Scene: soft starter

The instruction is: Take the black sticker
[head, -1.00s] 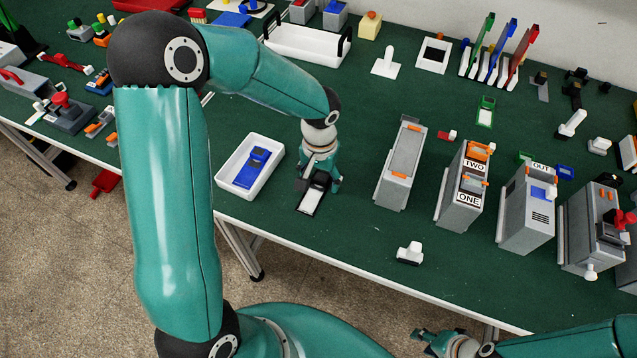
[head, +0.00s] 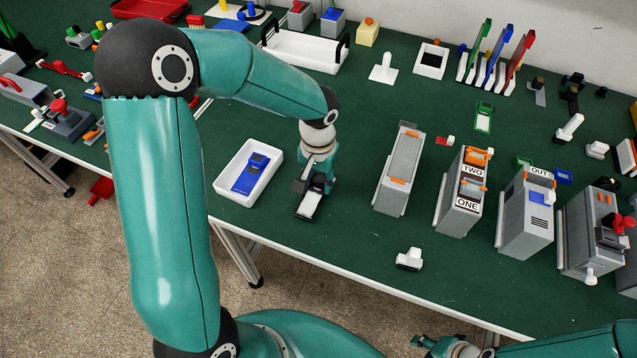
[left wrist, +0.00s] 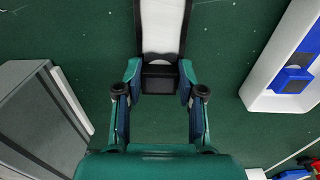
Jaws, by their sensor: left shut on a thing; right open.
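The black sticker (head: 309,205) is a dark piece with a white face, left of the middle in the head view. In the left wrist view the black sticker (left wrist: 160,82) shows its black end block between the fingers and its white face stretching away at the top. My left gripper (head: 308,190) is shut on that black end; its fingertips (left wrist: 160,80) touch both sides. I cannot tell whether the sticker is clear of the table. My right gripper (head: 421,340) is open and empty at the bottom of the head view, by the table's front edge.
A white tray (head: 222,184) with a blue piece (head: 250,174) in it stands just left of my left gripper. A tall grey box (head: 401,165) stands to its right. A small white piece (head: 409,258) lies nearer the front edge. The green tabletop between them is clear.

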